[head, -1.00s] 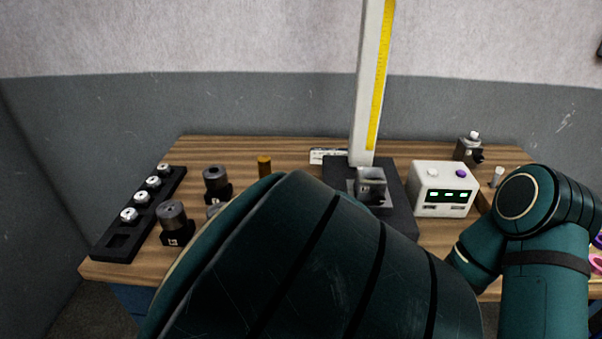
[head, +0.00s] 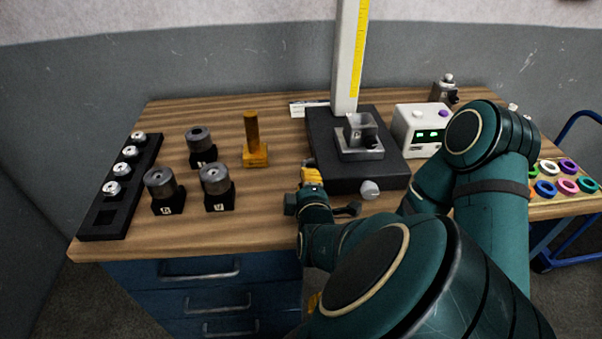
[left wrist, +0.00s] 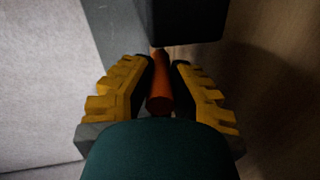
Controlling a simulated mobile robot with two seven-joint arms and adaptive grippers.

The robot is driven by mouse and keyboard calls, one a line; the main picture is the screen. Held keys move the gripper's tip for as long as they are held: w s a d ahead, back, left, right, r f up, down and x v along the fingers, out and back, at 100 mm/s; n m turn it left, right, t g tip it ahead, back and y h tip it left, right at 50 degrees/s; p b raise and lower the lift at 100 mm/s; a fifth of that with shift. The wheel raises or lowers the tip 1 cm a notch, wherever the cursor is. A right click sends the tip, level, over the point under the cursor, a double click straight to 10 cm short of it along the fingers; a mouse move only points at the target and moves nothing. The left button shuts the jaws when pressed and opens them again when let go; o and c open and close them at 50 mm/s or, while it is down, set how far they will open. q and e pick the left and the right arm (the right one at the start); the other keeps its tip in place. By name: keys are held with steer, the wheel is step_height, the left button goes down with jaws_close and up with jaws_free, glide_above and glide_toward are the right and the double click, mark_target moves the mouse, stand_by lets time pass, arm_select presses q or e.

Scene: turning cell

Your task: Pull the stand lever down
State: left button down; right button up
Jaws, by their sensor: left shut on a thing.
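The measuring stand has a black base (head: 390,176), a pale column (head: 346,60) with a yellow scale, and a grey metal holder (head: 360,143). My left gripper (head: 312,176) is at the base's left front corner. In the left wrist view, my left gripper (left wrist: 162,82) is shut on an orange-red rod (left wrist: 160,98), which appears to be the stand lever's handle. The stand's dark block (left wrist: 184,18) is just beyond it. The lever's other end is hidden. A yellow sliver (head: 314,301) below the table edge may be my right gripper, mostly hidden behind my arm.
A white display box (head: 408,112) stands right of the stand. A brass post (head: 252,135), several dark cylinders on blocks (head: 215,180) and a black rack (head: 110,217) stand left. Coloured rings (head: 545,188) lie at the right.

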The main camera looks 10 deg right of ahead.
arm_select(q)
steer(key=shift+d+f+t, duration=0.15)
steer(key=shift+t, duration=0.15)
stand_by(0.4)
steer(key=c, duration=0.8)
jaws_free()
steer(key=shift+c, duration=0.2)
